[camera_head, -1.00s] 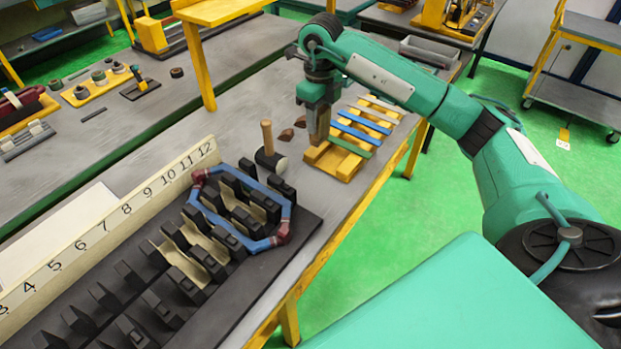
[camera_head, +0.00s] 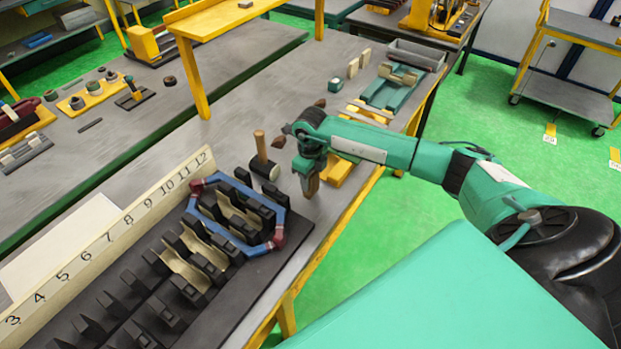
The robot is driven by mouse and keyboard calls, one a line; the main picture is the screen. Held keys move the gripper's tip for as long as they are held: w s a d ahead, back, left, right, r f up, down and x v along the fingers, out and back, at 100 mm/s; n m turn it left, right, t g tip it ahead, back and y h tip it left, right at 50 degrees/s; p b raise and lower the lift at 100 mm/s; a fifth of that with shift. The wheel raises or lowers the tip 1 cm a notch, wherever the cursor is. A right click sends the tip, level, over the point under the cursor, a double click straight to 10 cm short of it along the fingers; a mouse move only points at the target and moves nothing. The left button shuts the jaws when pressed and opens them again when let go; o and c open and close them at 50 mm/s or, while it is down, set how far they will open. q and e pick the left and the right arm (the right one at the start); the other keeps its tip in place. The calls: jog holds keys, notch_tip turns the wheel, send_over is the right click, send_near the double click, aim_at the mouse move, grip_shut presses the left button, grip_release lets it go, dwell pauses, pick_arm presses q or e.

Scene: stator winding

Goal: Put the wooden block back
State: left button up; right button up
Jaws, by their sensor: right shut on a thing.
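My right gripper (camera_head: 308,174) points down over the grey table, right of the mallet, and is shut on a brown wooden block (camera_head: 312,187). Only the block's lower part shows below the jaws, and I cannot tell whether it touches the table. The black slotted stator (camera_head: 252,270) lies nearer me, with a blue coil (camera_head: 213,232) with dark red corners around some of its teeth. A yellow rack (camera_head: 342,173) shows partly behind my right arm, which hides most of its coloured strips. My left gripper is not in view.
A mallet (camera_head: 261,146) stands head down close left of the gripper. Dark brown wedges (camera_head: 279,141) lie behind it. A numbered board (camera_head: 120,224) edges the stator. Green fixture (camera_head: 388,93) and grey tray (camera_head: 418,54) stand farther back. The table's yellow edge is close on the right.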

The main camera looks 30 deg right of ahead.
jog(key=shift+f, duration=0.9)
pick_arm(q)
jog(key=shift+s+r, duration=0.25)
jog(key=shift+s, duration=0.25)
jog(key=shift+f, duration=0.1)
pick_arm(e)
jog(key=o, duration=1.3)
jog(key=shift+f, duration=0.1)
